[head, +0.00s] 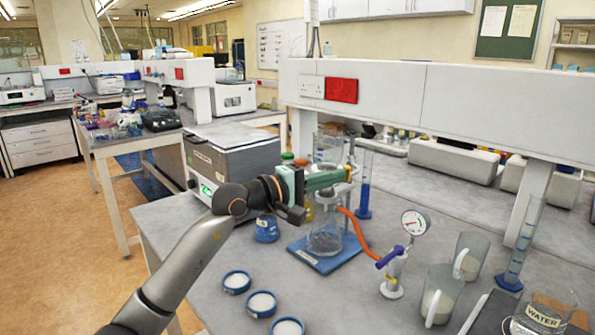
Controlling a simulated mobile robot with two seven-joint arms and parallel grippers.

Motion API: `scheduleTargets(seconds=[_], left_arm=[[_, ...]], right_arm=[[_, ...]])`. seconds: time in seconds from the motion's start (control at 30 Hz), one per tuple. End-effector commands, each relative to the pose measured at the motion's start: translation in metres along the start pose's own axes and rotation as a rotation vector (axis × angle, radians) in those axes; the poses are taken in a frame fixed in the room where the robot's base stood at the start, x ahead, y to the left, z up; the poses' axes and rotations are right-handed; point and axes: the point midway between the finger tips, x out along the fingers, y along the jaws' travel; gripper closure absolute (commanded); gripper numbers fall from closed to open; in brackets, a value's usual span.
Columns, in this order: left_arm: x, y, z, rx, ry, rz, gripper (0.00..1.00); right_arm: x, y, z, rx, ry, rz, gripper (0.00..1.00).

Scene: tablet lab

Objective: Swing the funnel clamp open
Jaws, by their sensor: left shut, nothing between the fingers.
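The filtration set stands on the bench: a clear glass funnel (328,146) above a glass flask (324,240) on a blue base (312,258). An orange hose (356,228) leaves the flask's side. My left gripper (347,173) is at the joint between funnel and flask, its fingers shut and empty. The gripper covers most of this joint. I cannot clearly make out the funnel clamp or whether its arm is swung open, nor whether my fingers touch it. My right gripper is not in view.
A pressure gauge (414,222) on a white valve stand is right of the flask. A blue-based cylinder (364,190) stands close behind. Beakers (441,290) and a water beaker (545,316) are at right. Several blue-rimmed dishes (262,303) lie in front. A grey box instrument (230,160) is behind left.

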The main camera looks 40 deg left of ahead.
Motion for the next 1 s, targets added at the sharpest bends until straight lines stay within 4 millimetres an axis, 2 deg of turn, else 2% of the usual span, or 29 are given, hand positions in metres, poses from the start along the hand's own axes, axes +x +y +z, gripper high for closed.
scheduleTargets(seconds=[0.5,0.7,1.0], left_arm=[[0.050,0.001,0.043,0.000,-0.003,0.001,1.00],[0.063,0.001,0.050,0.000,-0.002,0.001,1.00],[0.070,0.001,0.054,0.000,-0.002,0.000,1.00]], right_arm=[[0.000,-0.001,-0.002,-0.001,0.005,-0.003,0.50],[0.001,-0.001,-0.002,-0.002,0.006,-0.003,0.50],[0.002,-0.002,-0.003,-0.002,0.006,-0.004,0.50]])
